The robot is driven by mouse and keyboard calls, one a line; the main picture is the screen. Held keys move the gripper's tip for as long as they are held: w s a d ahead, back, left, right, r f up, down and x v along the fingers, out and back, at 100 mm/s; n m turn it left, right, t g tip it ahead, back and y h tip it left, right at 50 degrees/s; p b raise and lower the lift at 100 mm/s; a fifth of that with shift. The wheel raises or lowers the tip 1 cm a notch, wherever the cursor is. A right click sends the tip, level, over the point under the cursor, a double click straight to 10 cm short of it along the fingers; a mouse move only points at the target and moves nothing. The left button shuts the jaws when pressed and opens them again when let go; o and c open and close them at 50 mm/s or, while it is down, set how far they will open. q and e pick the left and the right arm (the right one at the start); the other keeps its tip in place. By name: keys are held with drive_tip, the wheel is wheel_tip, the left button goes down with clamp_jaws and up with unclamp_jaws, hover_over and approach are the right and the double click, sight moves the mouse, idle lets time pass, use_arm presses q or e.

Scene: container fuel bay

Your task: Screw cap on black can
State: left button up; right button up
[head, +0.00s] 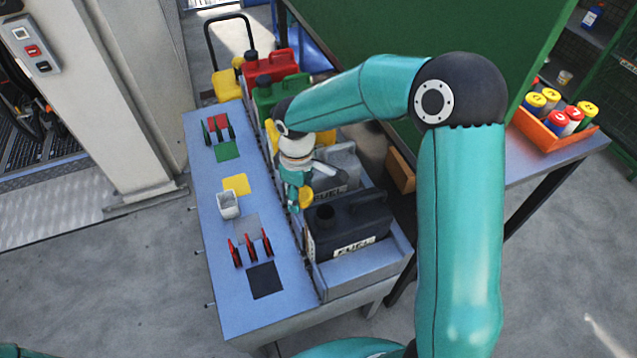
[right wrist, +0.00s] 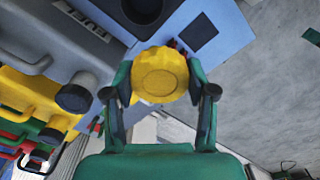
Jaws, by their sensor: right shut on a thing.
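The black can (head: 352,226) stands in the front slot of the bench's can rack, and its neck (head: 325,213) is open with no cap on it. In the right wrist view the dark round opening of the black can (right wrist: 143,10) shows at the top edge. My right gripper (head: 300,194) is shut on a yellow cap (head: 306,197), just left of and above the black can's neck. In the right wrist view the cap (right wrist: 160,74) sits between both fingers, its ribbed round face towards the camera. The cap is apart from the neck. My left gripper is not in view.
A grey can (head: 338,165), a green can (head: 272,93) and a red can (head: 270,66) stand behind in the row. An orange bin (head: 552,132) stands right.

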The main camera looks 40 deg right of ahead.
drive_tip(key=s+d+r+n+p, duration=0.3)
drive_tip(key=d+n, duration=0.1)
drive_tip(key=n, duration=0.5)
use_arm(q)
drive_tip(key=b, duration=0.4)
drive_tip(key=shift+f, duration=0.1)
use_arm(e)
drive_tip(key=shift+n, duration=0.3)
drive_tip(key=f, duration=0.4)
drive_tip(key=shift+s+d+f, duration=0.1)
drive_tip(key=shift+s+f, duration=0.1)
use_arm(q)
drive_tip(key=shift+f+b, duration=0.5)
use_arm(e)
drive_tip(key=shift+s+f, duration=0.2)
drive_tip(key=shift+f, duration=0.4)
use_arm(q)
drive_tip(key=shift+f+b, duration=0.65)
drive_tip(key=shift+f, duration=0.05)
use_arm(e)
drive_tip(key=shift+f, duration=0.85)
